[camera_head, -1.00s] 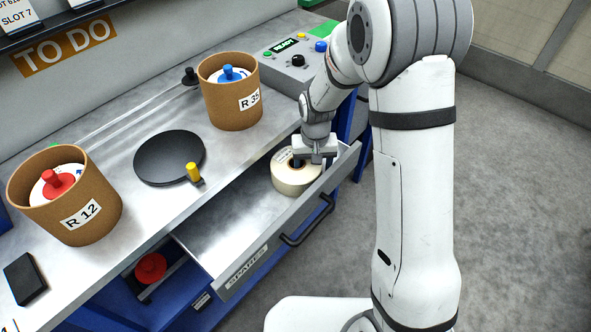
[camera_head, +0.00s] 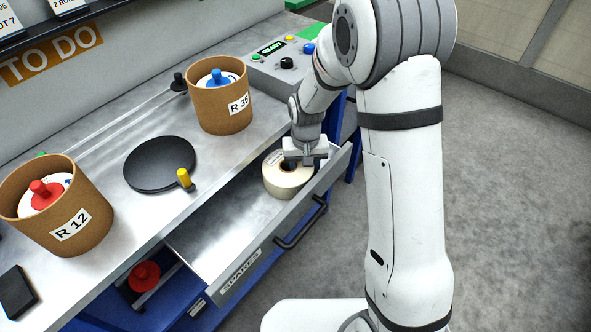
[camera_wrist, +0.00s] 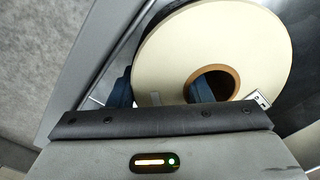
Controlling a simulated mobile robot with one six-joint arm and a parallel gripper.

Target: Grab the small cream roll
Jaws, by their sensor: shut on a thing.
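The small cream roll (camera_head: 288,183) is at the far end of the open SPARES drawer (camera_head: 215,232), with its flat face up. The wrist view shows its cream face (camera_wrist: 165,55) and brown core hole close up. My gripper (camera_head: 299,160) is over the roll, pointing down. In the wrist view, one blue finger is in the core hole and the other is at the roll's outer left side, so my gripper (camera_wrist: 160,92) is shut on the roll's wall. Whether the roll touches the drawer floor I cannot tell.
Cork tubs R 35 (camera_head: 222,105) and R 12 (camera_head: 65,215) stand on the bench. A black disc (camera_head: 158,163) with a yellow-topped peg (camera_head: 184,177) lies between them. A control box (camera_head: 290,68) is behind the drawer. The drawer's left part is empty.

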